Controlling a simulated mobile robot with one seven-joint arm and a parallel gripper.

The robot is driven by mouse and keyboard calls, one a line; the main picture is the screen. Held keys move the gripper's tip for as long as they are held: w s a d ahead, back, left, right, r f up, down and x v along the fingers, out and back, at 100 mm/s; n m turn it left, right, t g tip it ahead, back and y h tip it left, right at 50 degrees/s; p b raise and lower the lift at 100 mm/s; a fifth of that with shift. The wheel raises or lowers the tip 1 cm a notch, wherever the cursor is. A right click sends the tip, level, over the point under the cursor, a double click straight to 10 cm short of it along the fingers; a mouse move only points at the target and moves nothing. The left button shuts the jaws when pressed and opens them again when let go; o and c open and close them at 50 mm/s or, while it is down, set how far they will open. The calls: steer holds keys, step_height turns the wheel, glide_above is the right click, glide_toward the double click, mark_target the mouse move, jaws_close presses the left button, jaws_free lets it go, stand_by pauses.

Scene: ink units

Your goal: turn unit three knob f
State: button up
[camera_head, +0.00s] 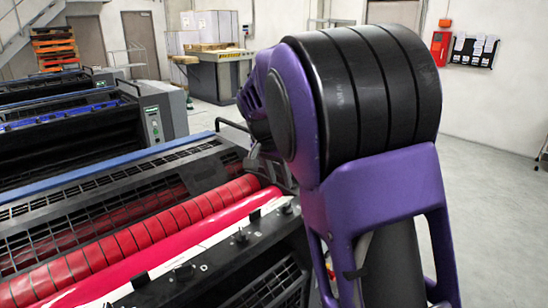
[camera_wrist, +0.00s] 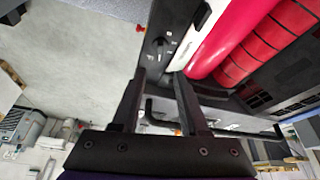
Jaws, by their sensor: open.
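The nearest ink unit has a black front panel (camera_head: 215,262) with a row of small black knobs, one (camera_head: 241,236) near the middle and another (camera_head: 184,271) to its left. No letter can be read, so I cannot tell which knob is f. In the wrist view, a small dark knob (camera_wrist: 160,43) with pale marks around it sits on the panel, beyond my fingertips. My gripper (camera_wrist: 158,72) is open, its two dark fingers apart with nothing held between them. In the head view my purple and black arm hides the panel's right end.
Red segmented rollers (camera_head: 150,225) and a pink roller (camera_head: 190,236) run along the panel. A black handrail (camera_wrist: 215,128) stands close to my gripper. Further units with blue (camera_head: 60,116) ink stand behind. Grey floor (camera_head: 490,200) is clear to the right.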

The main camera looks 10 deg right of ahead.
steer(key=v, duration=0.7)
steer(key=shift+r, duration=0.2)
